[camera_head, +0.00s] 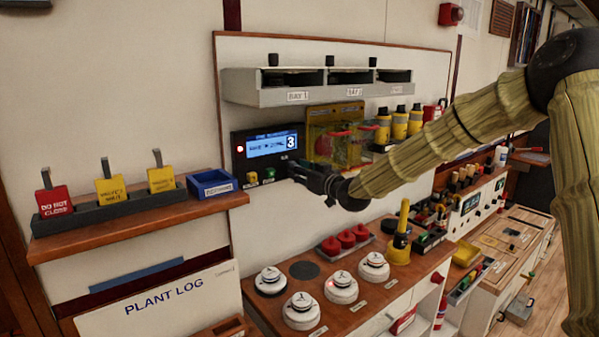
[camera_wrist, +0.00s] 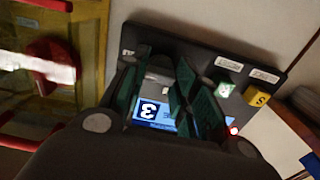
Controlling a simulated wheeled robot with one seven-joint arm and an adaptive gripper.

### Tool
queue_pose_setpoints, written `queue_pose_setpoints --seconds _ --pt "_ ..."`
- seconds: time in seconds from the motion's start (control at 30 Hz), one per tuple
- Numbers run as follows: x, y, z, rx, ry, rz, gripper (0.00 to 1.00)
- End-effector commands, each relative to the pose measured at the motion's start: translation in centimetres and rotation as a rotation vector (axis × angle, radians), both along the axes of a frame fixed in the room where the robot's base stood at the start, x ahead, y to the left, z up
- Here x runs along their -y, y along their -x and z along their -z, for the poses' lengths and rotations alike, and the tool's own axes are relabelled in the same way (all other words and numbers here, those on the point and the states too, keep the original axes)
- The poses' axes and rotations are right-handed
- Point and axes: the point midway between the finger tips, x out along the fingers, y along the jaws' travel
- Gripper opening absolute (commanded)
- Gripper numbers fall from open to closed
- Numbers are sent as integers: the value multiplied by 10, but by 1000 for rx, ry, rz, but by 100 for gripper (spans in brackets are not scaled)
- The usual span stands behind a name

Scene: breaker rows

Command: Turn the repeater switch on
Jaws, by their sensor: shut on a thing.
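The repeater panel is a dark box with a lit blue display (camera_head: 271,146) showing a 3, mounted on the wall left of the yellow see-through cover. A red light glows at its left side. In the wrist view the panel (camera_wrist: 205,62) lies close ahead, with its display (camera_wrist: 152,112) upside down. My gripper (camera_head: 300,172) is at the panel's lower right corner. In the wrist view its teal finger pads (camera_wrist: 160,88) are at the panel face, closed around a small grey part, seemingly the repeater switch. The fingers hide most of it, so its position cannot be told.
A green button (camera_wrist: 225,92) and a yellow button (camera_wrist: 257,97) sit beside the fingers on the panel. The yellow see-through cover (camera_head: 322,125) is close to my gripper. A blue tray (camera_head: 212,185) stands left, and white detectors (camera_head: 341,287) stand on the counter below.

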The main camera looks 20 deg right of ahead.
Motion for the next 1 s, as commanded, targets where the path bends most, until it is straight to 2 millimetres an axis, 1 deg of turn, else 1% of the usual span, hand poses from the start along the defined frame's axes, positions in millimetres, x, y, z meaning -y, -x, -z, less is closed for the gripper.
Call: queue_pose_setpoints --seconds 0.03,0.3,0.33,0.4,0.43,0.77,0.87,1.0 --pt "1 0 2 -5 -1 1 5" --pt "1 0 2 -4 -1 1 5" --pt "1 0 2 -4 -1 1 34" --pt "0 0 2 -4 -1 1 47" --pt "0 0 2 -4 -1 1 51" --pt "-1 1 1 -1 -1 -1 51" --pt "2 5 0 -1 0 0 51" --pt "8 22 0 -1 -1 0 51"
